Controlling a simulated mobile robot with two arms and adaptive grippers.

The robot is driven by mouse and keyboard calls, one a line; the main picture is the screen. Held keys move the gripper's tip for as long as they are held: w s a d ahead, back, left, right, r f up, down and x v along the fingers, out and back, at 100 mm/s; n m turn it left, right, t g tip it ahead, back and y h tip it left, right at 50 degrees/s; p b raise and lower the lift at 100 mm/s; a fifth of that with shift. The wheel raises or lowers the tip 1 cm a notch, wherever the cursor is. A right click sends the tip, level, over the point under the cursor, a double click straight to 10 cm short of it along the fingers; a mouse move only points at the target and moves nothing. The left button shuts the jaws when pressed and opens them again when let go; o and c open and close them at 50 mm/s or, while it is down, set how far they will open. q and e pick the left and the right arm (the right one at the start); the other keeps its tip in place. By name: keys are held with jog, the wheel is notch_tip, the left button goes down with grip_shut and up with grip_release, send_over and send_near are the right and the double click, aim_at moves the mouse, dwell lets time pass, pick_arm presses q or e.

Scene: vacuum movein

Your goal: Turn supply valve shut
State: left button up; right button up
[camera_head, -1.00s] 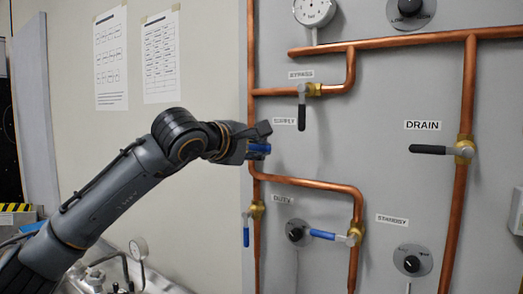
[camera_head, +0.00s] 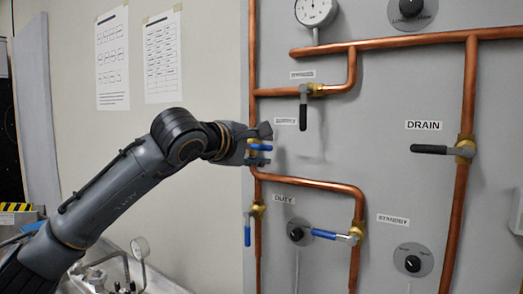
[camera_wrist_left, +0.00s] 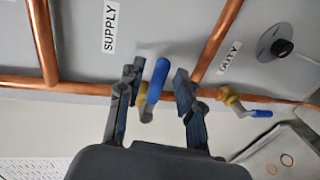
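The supply valve's blue handle (camera_head: 260,147) sticks out to the right, crosswise to the vertical copper pipe. In the left wrist view the blue handle (camera_wrist_left: 157,80) stands between my fingers, also across its pipe. My left gripper (camera_head: 262,147) is open around the handle, one finger above and one below. In the left wrist view, my left gripper (camera_wrist_left: 158,88) shows gaps between its fingers and the handle. The gripper hides most of the valve body in the head view; some brass (camera_wrist_left: 146,108) shows in the wrist view. My right gripper is out of view.
The duty valve's blue handle (camera_head: 247,230) hangs down below. The bypass handle (camera_head: 303,115) points down at upper right. Another blue handle (camera_head: 323,234), a black drain handle (camera_head: 430,149) and copper pipes (camera_head: 310,182) are on the grey panel. A gauge (camera_head: 315,11) is above.

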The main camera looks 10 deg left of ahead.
pick_arm(q)
jog(key=v, duration=1.2)
jog(key=shift+f, duration=0.1)
